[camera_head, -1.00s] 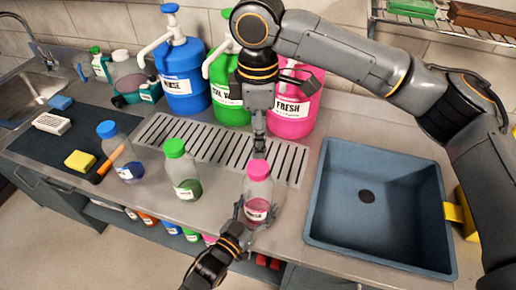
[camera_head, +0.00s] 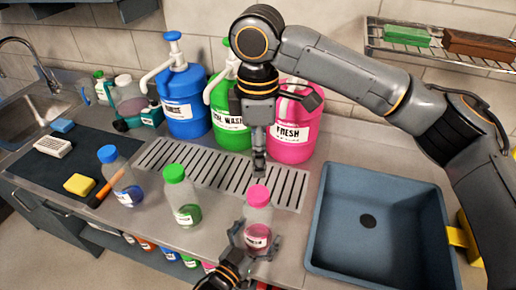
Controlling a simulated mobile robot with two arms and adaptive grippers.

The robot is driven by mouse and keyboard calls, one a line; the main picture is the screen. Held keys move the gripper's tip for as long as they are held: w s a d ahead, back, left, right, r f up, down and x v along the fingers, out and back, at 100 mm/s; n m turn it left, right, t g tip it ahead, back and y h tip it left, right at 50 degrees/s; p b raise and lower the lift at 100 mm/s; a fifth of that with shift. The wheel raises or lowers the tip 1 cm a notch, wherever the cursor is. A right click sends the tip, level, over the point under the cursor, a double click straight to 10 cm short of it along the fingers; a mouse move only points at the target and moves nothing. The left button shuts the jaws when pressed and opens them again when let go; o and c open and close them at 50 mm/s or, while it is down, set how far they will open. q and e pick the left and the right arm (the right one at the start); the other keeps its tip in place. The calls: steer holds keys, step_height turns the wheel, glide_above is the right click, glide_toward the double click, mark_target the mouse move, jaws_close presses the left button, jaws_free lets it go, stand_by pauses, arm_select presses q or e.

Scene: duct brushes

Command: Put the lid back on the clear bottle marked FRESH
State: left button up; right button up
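The clear bottle (camera_head: 257,222) with pink liquid stands upright near the counter's front edge. Its white label is too small to read; its pink matches the large jug labelled FRESH (camera_head: 291,132). A pink lid (camera_head: 258,195) sits on its neck and looks level; I cannot tell whether it is screwed tight. My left gripper (camera_head: 254,243) comes from the front, low on the bottle, with its fingers spread to either side. My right gripper (camera_head: 259,169) points down just above the lid, with a small gap. Its fingers look narrow from this side, and their opening is unclear.
A green-capped bottle (camera_head: 182,203) and a blue-capped bottle (camera_head: 122,182) stand to the left. A slotted drain grate (camera_head: 208,170) lies behind. A blue-grey basin (camera_head: 318,235) is at right. Blue (camera_head: 184,108) and green (camera_head: 229,135) pump jugs stand at the back.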

arm_select(q)
steer(key=v, duration=1.2)
steer(key=shift+f, duration=0.1)
